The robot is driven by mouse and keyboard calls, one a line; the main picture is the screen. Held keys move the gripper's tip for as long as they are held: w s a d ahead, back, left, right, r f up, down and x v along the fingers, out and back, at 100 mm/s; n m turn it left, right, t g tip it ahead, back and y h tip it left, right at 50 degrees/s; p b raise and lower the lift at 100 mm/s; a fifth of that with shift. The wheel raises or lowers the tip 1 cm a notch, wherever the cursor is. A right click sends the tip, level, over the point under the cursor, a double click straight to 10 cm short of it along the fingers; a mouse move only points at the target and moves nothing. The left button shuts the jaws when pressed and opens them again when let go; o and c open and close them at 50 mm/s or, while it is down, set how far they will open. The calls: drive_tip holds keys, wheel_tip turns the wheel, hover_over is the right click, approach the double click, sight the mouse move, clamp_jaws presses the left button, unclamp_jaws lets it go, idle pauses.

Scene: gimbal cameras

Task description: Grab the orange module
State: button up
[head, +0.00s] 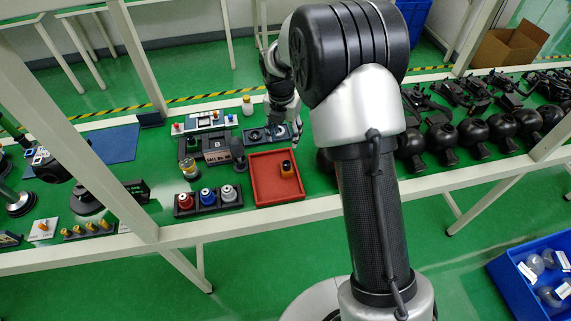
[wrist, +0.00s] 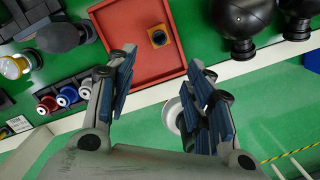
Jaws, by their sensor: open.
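The orange module (head: 287,168) is a small orange and black piece. It sits alone in the red tray (head: 262,188), toward the right side of the tray in the head view. In the wrist view the orange module (wrist: 157,37) shows from above, near the middle of the red tray (wrist: 115,30). My gripper (wrist: 163,68) is open and empty in the wrist view, with its fingers apart and the module beyond the fingertips, between their lines. In the head view my gripper (head: 284,118) is partly hidden by my arm, above the back of the table behind the tray.
A black holder with red, blue and white-topped pieces (head: 208,200) stands left of the tray. A dark microphone-like part (head: 237,152) stands behind it. Several black round housings (head: 440,138) fill the right side. The table's front rail (head: 240,221) runs close to the tray.

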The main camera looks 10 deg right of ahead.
sight(286, 162)
drive_tip(key=f+b, duration=0.2)
drive_tip(key=f, duration=0.3)
drive_tip(key=w+f+b, duration=0.1)
drive_tip(key=f+b, duration=0.1)
drive_tip(key=f, duration=0.4)
drive_tip(key=d+f+b, duration=0.1)
drive_tip(key=f, duration=0.5)
drive_tip(key=shift+w+b, duration=0.4)
drive_tip(key=shift+r, duration=0.1)
drive_tip(key=shift+c, duration=0.4)
clamp_jaws()
